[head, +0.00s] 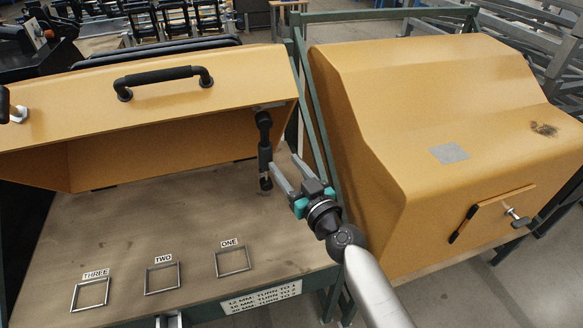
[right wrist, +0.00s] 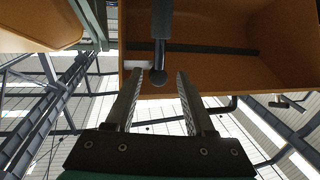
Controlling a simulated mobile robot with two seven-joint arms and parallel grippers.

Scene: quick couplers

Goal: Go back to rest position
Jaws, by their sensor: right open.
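My right gripper (head: 283,161) is open beside a black strut-like part (head: 264,155) under the right end of the raised orange hood (head: 230,78). In the right wrist view the two fingers of the gripper (right wrist: 158,76) are spread apart. The rounded end of a dark rod (right wrist: 159,74) shows in line with the gap between them. I cannot tell whether the fingers touch it. Nothing is seen clamped between the fingers.
The brown worktop (head: 180,215) carries three empty metal frames, labelled ONE (head: 232,262), TWO (head: 162,279) and THREE (head: 90,295). A second orange hood (head: 400,100) stands close on the right, beside my right arm. Green posts (head: 318,125) rise between the hoods.

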